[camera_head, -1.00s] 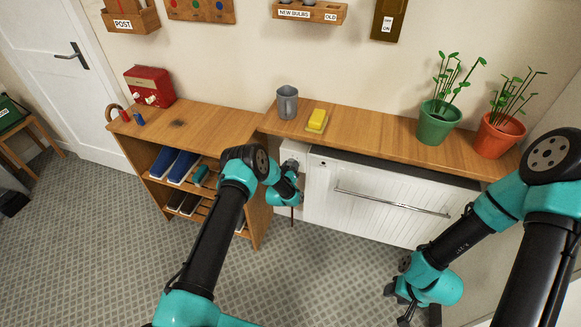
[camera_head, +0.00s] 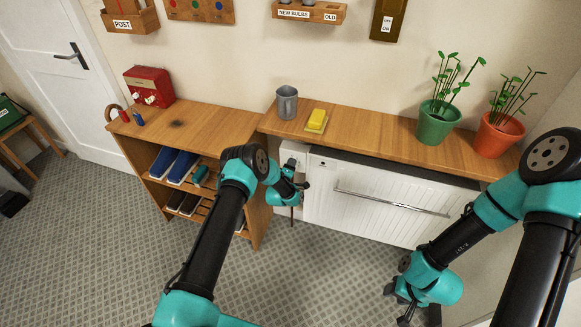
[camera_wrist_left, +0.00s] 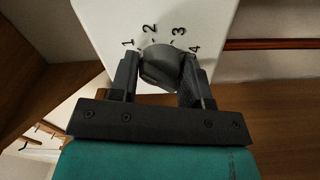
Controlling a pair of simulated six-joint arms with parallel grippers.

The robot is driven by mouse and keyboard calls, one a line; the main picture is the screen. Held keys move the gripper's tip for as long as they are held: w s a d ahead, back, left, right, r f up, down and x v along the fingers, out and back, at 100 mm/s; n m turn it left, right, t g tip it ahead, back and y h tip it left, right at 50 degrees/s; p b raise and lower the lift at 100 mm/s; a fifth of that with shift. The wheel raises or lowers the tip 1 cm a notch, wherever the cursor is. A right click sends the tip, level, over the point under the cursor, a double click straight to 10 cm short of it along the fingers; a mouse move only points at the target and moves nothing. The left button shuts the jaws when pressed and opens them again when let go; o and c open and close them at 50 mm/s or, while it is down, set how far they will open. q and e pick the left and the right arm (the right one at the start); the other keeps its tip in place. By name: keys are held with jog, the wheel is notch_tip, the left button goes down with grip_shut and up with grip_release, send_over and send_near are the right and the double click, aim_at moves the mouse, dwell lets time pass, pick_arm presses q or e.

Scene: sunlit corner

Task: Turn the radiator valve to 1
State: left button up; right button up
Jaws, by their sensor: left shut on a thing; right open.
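The radiator valve is a grey round knob (camera_wrist_left: 160,66) on a white plate (camera_wrist_left: 105,18), seen in the left wrist view. The numbers 1, 2, 3 and 4 run in an arc around its far side. I cannot tell clearly which number it points to. My left gripper (camera_wrist_left: 158,80) has a finger on each side of the knob and is shut on it. In the head view my left gripper (camera_head: 300,184) is at the white radiator's (camera_head: 390,200) left end, where the wrist hides the knob. My right gripper (camera_head: 408,308) is open and empty, low at the right.
A shoe rack (camera_head: 215,125) stands to the left. The floor in front is clear.

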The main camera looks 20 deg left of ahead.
pick_arm(q)
jog(key=shift+n, duration=0.4)
jog(key=o, duration=0.9)
jog(key=shift+s, duration=0.1)
jog(key=s, duration=1.7)
jog(key=shift+a, duration=0.35)
jog(key=shift+s, duration=0.15)
